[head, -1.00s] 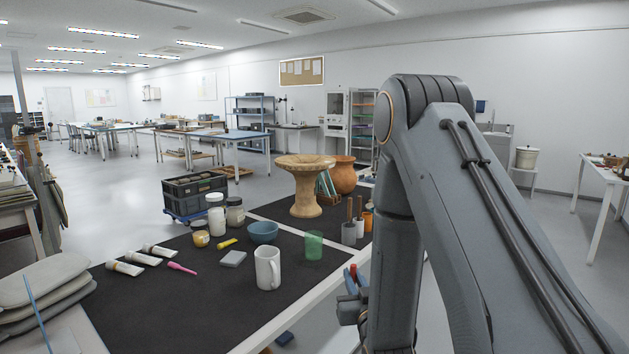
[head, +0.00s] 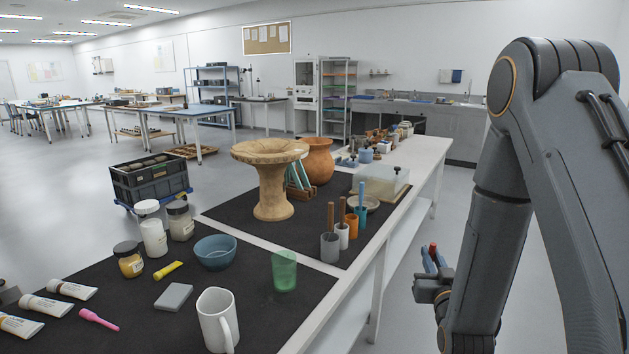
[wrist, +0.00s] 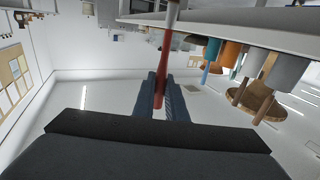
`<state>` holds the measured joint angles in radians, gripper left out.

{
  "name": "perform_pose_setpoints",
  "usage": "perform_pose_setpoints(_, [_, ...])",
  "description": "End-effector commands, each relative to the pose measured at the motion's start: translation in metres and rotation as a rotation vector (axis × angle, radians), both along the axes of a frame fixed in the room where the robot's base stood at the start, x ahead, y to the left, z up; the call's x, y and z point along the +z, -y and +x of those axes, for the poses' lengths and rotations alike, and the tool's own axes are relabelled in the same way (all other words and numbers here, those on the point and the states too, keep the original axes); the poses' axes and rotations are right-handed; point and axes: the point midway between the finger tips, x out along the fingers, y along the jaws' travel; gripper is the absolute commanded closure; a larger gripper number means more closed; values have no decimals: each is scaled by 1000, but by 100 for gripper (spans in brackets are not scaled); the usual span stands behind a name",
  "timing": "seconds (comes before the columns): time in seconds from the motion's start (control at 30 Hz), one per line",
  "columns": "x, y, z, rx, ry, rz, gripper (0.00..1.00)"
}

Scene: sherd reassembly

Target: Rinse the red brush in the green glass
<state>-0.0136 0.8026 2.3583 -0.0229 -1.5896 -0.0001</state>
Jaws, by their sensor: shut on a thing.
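The green glass (head: 285,270) stands upright on the dark mat near the table's front edge in the head view. My gripper (head: 430,266) is right of the table edge, over open floor and apart from the glass. It is shut on the red brush (head: 433,249), whose red end shows above the fingers. In the wrist view the red handle (wrist: 164,68) lies between the blue fingers (wrist: 162,92), with a pale part beyond it at the top edge. The brush's bristles are not clear in either view.
A white mug (head: 216,322), a blue bowl (head: 215,252) and a grey block (head: 174,297) stand near the glass. Cups holding tools (head: 331,247) line the table's right edge. A tan pedestal vessel (head: 270,180) stands behind. The floor right of the table is clear.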

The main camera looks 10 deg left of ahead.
Motion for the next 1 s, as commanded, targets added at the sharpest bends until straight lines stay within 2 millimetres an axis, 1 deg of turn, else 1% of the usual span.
perform_pose_setpoints(0.03, [10,-12,0,29,1,0,100])
perform_pose_setpoints(0.07, [15,-19,1,48,2,0,100])
perform_pose_setpoints(0.17, [34,-52,4,135,1,0,100])
perform_pose_setpoints(0.2, [43,-66,4,175,2,0,100])
perform_pose_setpoints(0.27, [56,-90,5,237,2,0,100])
perform_pose_setpoints(0.3, [64,-105,4,278,2,-1,100])
perform_pose_setpoints(0.47, [96,-169,-3,445,2,0,100])
perform_pose_setpoints(0.5, [104,-185,-6,487,2,0,100])
perform_pose_setpoints(0.57, [115,-208,-12,550,2,0,100])
perform_pose_setpoints(0.6, [123,-225,-16,593,3,-1,100])
perform_pose_setpoints(0.8, [159,-298,-43,792,3,-1,100])
perform_pose_setpoints(0.9, [172,-326,-57,872,2,0,100])
perform_pose_setpoints(1.0, [180,-346,-67,929,2,-1,100])
